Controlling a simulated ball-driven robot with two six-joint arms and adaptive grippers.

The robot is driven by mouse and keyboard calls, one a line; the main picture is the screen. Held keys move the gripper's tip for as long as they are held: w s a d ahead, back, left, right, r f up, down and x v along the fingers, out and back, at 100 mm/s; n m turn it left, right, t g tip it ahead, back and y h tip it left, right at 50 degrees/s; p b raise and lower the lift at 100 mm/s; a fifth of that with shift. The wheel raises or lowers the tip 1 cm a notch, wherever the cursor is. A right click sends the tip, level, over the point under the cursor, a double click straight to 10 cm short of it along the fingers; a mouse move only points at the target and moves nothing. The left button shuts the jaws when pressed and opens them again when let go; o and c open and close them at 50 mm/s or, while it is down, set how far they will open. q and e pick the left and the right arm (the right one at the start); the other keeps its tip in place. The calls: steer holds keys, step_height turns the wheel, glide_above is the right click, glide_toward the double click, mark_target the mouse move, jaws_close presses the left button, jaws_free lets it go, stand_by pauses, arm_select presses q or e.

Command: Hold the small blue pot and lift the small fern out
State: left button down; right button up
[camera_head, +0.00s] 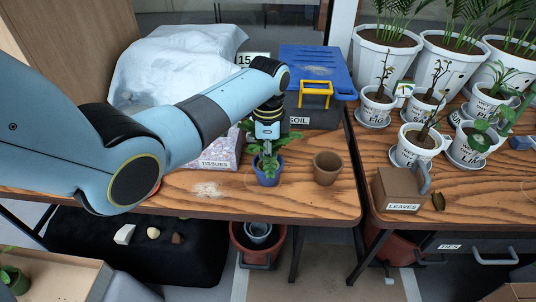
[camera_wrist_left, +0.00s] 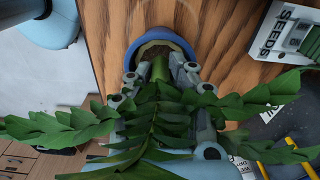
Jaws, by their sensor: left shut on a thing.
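The small blue pot (camera_head: 267,175) stands upright on the left wooden table near its front edge. In the left wrist view its blue rim (camera_wrist_left: 186,47) shows just beyond my fingertips. The small fern (camera_head: 268,163) is above the pot, its green leaves spreading around my fingers. In the left wrist view fronds (camera_wrist_left: 155,125) cover much of the fingers. My left gripper (camera_head: 267,140) comes from above and is shut on the fern's stem. Whether the fern's base still sits in the pot is hard to tell. My right gripper is in neither view.
An empty brown pot (camera_head: 327,168) stands right of the blue pot. A tissue box (camera_head: 220,154) is to the left, and a dark soil box (camera_head: 318,112) with a yellow handle is behind. The leaves box (camera_head: 399,190) and several white pots occupy the right table.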

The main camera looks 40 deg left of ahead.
arm_select(q)
steer(key=c, duration=1.1)
jaws_free()
steer(key=shift+c, duration=0.2)
step_height(320, 180, up, 12)
steer(key=s+d+f+n+t, duration=0.1)
steer(key=s+f+n, duration=0.3)
steer(key=s, duration=0.7)
steer(key=s+d+r+n+t, duration=0.1)
steer(key=s+r+n, duration=0.2)
steer(key=s, duration=0.5)
steer(key=s+d+r+n+t, duration=0.1)
steer(key=s+r+n+t, duration=0.15)
steer(key=s, duration=0.45)
step_height(320, 180, down, 29)
steer(key=s+a+n+g+b, duration=0.1)
steer(key=a+g+b, duration=0.1)
steer(key=b, duration=0.3)
steer(key=s+a+f+g+b, duration=0.1)
steer(key=s+f+b, duration=0.3)
steer(key=s+f, duration=1.5)
step_height(320, 180, down, 4)
steer(key=shift+s+y+b, duration=0.35)
steer(key=shift+y, duration=0.05)
